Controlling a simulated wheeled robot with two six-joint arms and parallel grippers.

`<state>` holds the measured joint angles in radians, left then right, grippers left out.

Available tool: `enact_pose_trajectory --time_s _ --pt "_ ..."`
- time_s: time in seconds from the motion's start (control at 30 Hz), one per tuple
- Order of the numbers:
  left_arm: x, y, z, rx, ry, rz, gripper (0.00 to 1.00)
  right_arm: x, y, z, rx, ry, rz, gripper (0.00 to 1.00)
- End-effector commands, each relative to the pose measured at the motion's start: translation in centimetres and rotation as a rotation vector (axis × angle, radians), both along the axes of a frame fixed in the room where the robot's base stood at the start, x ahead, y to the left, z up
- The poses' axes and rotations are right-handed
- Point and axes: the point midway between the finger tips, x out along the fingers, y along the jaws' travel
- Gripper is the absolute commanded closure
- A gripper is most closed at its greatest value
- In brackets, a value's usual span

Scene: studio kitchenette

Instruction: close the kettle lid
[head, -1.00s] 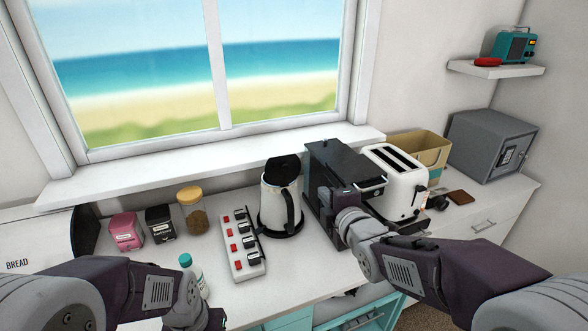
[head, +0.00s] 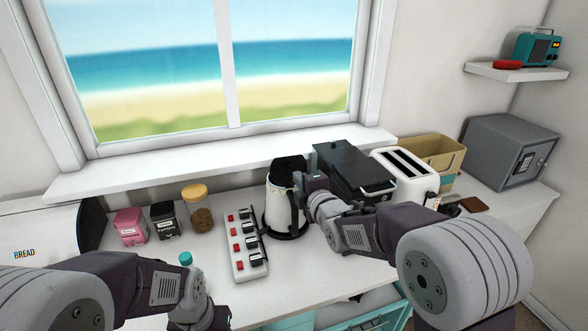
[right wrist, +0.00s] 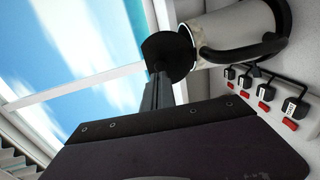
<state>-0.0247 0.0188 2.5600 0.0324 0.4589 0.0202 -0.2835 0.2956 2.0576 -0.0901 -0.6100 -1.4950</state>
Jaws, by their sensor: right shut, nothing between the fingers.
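The kettle (head: 279,207) is white with a black handle and stands on its black base on the counter. Its black lid (head: 287,168) is raised, tilted up above the rim. In the right wrist view the kettle body (right wrist: 234,31) lies across the top and the lid (right wrist: 167,56) shows as a dark disc at its mouth. My right gripper (head: 301,181) is at the kettle's right side, close to the lid. In the right wrist view its shut, empty fingers (right wrist: 158,92) point at the lid's edge; I cannot tell whether they touch. My left gripper (head: 214,318) is low in the head view, partly cut off.
A power strip (head: 241,247) with red switches lies left of the kettle. A black machine (head: 352,166) and a white toaster (head: 405,178) stand to the right. A lidded jar (head: 200,213) and two canisters stand further left. The window sill runs behind.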

Motion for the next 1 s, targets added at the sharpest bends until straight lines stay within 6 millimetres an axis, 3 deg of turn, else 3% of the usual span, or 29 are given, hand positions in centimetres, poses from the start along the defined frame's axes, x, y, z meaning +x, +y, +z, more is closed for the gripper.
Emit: enact_pose_trajectory --time_s 0.1,0.3,0.77,1.0 --pt "0.0 0.0 1.2 0.000 0.000 0.000 0.48 2.1 0.7 -0.2 0.000 0.003 0.000 1.00" --pt "0.0 0.0 1.8 0.000 0.000 0.000 0.48 4.0 1.4 -0.7 0.001 0.001 0.000 1.00" --pt "0.0 0.0 2.0 0.000 0.000 0.000 0.48 4.4 1.5 -0.7 0.000 0.004 0.000 1.00" --pt "0.0 0.0 4.7 0.000 0.000 0.000 0.48 5.1 1.7 0.3 -0.021 0.072 0.001 1.00"
